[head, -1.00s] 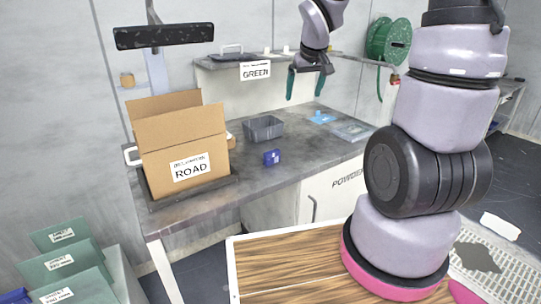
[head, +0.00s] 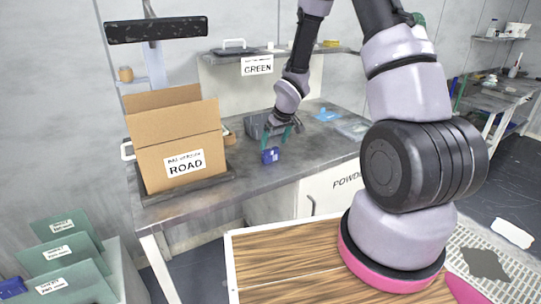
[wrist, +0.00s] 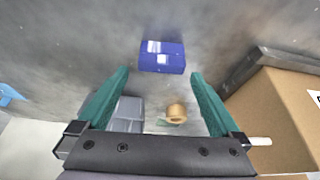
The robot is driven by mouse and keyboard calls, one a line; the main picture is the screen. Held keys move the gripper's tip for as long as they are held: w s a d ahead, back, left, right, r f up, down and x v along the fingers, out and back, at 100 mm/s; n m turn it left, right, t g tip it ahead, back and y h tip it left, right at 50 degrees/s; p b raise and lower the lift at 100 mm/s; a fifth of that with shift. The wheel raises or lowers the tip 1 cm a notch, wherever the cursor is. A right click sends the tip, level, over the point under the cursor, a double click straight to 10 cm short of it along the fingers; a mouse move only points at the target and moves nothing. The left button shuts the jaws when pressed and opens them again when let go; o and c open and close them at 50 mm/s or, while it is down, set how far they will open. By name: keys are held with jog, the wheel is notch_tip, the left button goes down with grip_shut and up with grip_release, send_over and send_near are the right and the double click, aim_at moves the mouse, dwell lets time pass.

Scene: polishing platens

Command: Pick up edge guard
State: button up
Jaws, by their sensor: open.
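A small blue block with white labels (head: 270,156), which may be the edge guard, sits on the grey worktop in front of the grey bin. It also shows in the wrist view (wrist: 162,58), at the top middle, just beyond the fingertips. My gripper (head: 277,138) is above and close to it, pointing down. In the wrist view my gripper (wrist: 160,73) has its two green fingers wide apart with nothing between them, and the block lies ahead of the gap. I cannot tell the exact height between the fingers and the block.
An open cardboard box marked ROAD (head: 165,150) stands left on the worktop. The grey bin (head: 253,125) is behind my gripper. A tan roll (wrist: 176,112) lies near the bin. A blue piece (head: 327,116) and a clear tray (head: 352,129) lie right. The worktop's front strip is clear.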

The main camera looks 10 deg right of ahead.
aim_at(271, 149)
jog(key=x, duration=0.5)
jog(key=shift+a, duration=0.15)
jog(key=c, duration=1.1)
jog(key=shift+o, duration=0.2)
